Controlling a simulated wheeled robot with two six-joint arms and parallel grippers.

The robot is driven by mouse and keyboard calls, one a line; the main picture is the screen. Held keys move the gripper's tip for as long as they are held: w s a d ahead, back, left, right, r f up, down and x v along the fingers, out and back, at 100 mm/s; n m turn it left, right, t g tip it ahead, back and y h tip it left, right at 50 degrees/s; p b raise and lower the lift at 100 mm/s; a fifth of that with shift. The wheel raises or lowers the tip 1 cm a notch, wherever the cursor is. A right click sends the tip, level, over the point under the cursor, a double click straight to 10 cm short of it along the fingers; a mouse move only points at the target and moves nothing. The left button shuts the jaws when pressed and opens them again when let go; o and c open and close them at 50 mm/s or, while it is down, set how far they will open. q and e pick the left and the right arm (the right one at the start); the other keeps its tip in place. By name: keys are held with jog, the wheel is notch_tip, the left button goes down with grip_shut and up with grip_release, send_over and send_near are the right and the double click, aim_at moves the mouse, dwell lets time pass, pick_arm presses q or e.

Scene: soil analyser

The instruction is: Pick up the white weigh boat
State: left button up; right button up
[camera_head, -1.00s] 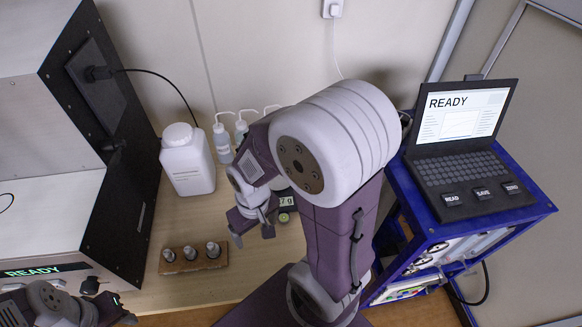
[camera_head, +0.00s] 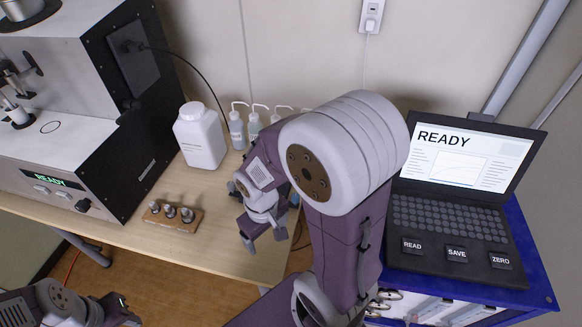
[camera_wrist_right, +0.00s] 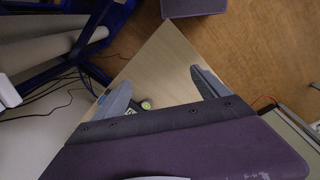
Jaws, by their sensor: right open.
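I cannot make out the white weigh boat in either view. My right gripper (camera_head: 263,238) is open and empty over the right end of the wooden table (camera_head: 215,243); its arm hides part of the tabletop behind it. In the right wrist view the spread fingers of this gripper (camera_wrist_right: 162,88) frame the bare table corner (camera_wrist_right: 163,70). A small dark device with a pale green round spot (camera_wrist_right: 146,104) shows beside the left finger, mostly hidden. My left gripper (camera_head: 122,312) is low at the left, and its jaws are unclear.
A wooden block with several small metal pieces (camera_head: 173,217) lies on the table. A white jug (camera_head: 200,137) and wash bottles (camera_head: 237,131) stand at the back. The analyser (camera_head: 100,150) is at left, a laptop (camera_head: 455,195) on a blue cart (camera_head: 530,285) at right.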

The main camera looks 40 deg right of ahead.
jog(key=w+d+r+n+h, duration=0.1)
jog(key=w+d+n+h, duration=0.45)
jog(key=d, duration=0.25)
jog(key=w+d+r+n+h, duration=0.1)
jog(key=w+d+n+h, duration=0.4)
jog(key=d, duration=0.3)
jog(key=w+f+n+t, duration=0.1)
jog(key=w+f+n, duration=0.1)
jog(key=w, duration=0.1)
jog(key=w+d+f+n+t+h, duration=0.1)
jog(key=w+f+n, duration=0.1)
jog(key=w+n, duration=0.1)
jog(key=w+d+f+n+t+h, duration=0.1)
jog(key=w+f+n, duration=0.1)
jog(key=w, duration=0.3)
jog(key=shift+d+n+b, duration=0.1)
jog(key=shift+n+b, duration=0.25)
jog(key=shift+n, duration=0.3)
notch_tip(320, 180, down, 4)
jog(key=shift+w+r+n+t, duration=0.15)
jog(key=shift+n+t, duration=0.15)
jog(key=shift+n, duration=0.4)
